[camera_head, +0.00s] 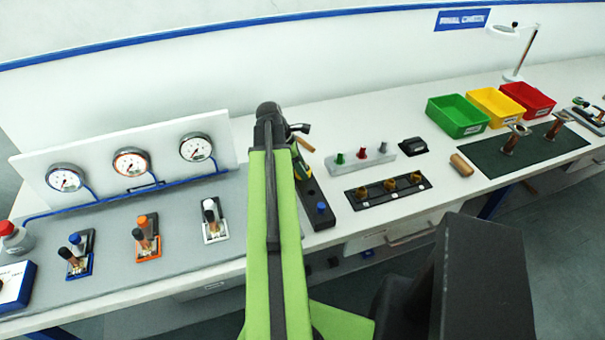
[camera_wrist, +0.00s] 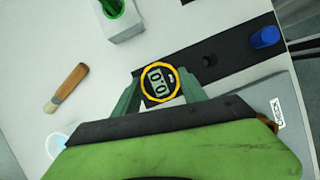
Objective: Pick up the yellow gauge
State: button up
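The yellow gauge (camera_wrist: 160,84) is a small round dial with a yellow ring and a digital face. In the wrist view it sits between the two dark green fingers of my gripper (camera_wrist: 162,80), over a black strip (camera_wrist: 215,55). The fingers are very close to its sides; whether they touch it is unclear. In the head view my green arm reaches over the bench, and the gauge is mostly hidden behind it. The black strip (camera_head: 317,207) shows there just right of the arm, with a blue knob (camera_head: 321,208) at its near end.
A grey block with coloured plugs (camera_head: 360,159) and a black plate with brass parts (camera_head: 389,190) stand to the right. A wooden cylinder (camera_head: 461,165) lies beyond. Green (camera_head: 457,130), yellow (camera_head: 495,121) and red bins are at the back right. A dial panel (camera_head: 90,150) stands left.

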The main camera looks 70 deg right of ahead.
jog(key=c, duration=0.8)
